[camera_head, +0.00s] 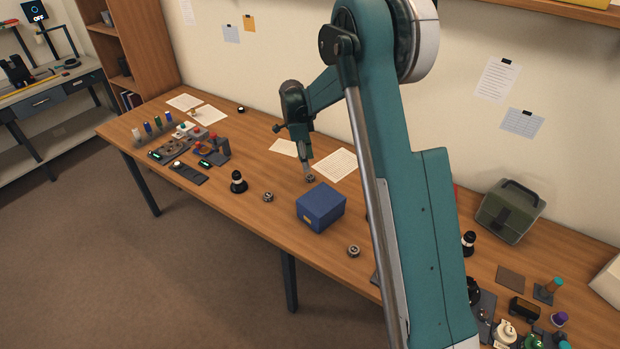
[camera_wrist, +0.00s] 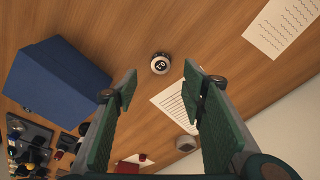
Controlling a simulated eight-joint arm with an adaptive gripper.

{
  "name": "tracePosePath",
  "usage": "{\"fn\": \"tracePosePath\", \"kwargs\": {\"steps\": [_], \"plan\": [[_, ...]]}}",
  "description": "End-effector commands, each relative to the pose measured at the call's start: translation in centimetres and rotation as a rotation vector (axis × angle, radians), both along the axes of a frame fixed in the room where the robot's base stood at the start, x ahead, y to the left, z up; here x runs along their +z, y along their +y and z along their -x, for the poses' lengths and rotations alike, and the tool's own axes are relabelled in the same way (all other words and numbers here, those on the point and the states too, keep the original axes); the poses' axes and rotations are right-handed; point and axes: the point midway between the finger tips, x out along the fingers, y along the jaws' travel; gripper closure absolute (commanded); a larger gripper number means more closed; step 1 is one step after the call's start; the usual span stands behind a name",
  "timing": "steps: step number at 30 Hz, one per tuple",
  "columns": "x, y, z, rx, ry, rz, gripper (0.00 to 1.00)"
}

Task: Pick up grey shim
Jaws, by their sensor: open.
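My gripper (camera_head: 306,172) points down over the table behind the blue box. Its two green fingers (camera_wrist: 162,97) are spread wide with nothing between them. A small round grey piece with a pale, dark-marked top (camera_head: 310,179) lies on the wood just below the fingertips. What looks like the same piece shows in the wrist view (camera_wrist: 160,65), beyond the fingertips and apart from both. It looks like the grey shim. Two similar small round pieces lie in front, one left of the box (camera_head: 268,196) and one right of it (camera_head: 353,251).
The blue box (camera_head: 320,208) stands close in front of the gripper; it is at left in the wrist view (camera_wrist: 57,82). A printed sheet (camera_head: 336,165) lies behind. A black-and-white cylinder (camera_head: 238,182) stands left. My arm hides part of the table's right side.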

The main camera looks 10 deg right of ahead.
Motion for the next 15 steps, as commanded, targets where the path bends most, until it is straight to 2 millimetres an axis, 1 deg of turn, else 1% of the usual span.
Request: {"fn": "tracePosePath", "kwargs": {"steps": [11, 15], "plan": [[-0.16, 0.02, -0.05, -0.003, 0.001, 0.001, 0.59], [-0.82, -0.09, -0.07, -0.003, 0.001, 0.001, 0.59]]}}
